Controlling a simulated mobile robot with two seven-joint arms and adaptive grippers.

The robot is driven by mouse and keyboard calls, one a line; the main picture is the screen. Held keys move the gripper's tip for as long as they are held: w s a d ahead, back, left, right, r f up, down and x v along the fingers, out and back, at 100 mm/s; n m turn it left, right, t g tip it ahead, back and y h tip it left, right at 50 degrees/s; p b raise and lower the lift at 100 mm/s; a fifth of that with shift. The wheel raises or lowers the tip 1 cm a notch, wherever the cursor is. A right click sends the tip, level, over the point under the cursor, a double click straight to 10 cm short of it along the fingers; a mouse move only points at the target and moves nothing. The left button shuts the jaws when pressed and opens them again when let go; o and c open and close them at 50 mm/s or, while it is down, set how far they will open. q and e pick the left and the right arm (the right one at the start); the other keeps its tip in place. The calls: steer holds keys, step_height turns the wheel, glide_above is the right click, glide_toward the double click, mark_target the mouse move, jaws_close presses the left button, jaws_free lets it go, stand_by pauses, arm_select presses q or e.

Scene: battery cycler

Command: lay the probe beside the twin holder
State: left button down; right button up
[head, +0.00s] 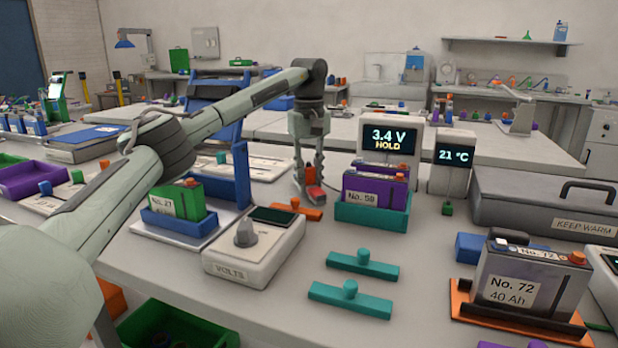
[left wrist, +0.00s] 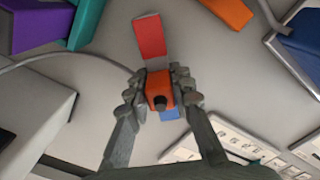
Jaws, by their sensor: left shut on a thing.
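My left gripper (head: 308,178) points down over the bench, shut on the probe. In the left wrist view the gripper (left wrist: 160,92) grips an orange block with a black tip, which I take for the probe (left wrist: 159,84). A flat red piece (left wrist: 150,38) reaches beyond the fingers, and a bit of blue shows below. In the head view its red part (head: 316,194) shows low at the fingertips; whether it touches the bench I cannot tell. What looks like the twin holder, a teal tray (head: 371,215) with purple No. 58 batteries, stands right of the gripper. My right gripper is not in view.
An orange bar (head: 294,209) lies just in front of the gripper. The voltage box (head: 253,247) and blue holder (head: 180,223) stand left. Two teal bars (head: 362,265) lie in front of the teal tray. The display reading 3.4 V (head: 388,139) stands behind it.

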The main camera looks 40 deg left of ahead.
mark_target(309, 166)
arm_select(q)
steer(key=shift+f, duration=0.15)
steer(key=c, duration=1.3)
jaws_free()
steer(key=shift+c, duration=0.2)
step_height(309, 166, up, 12)
steer(key=shift+r, duration=0.2)
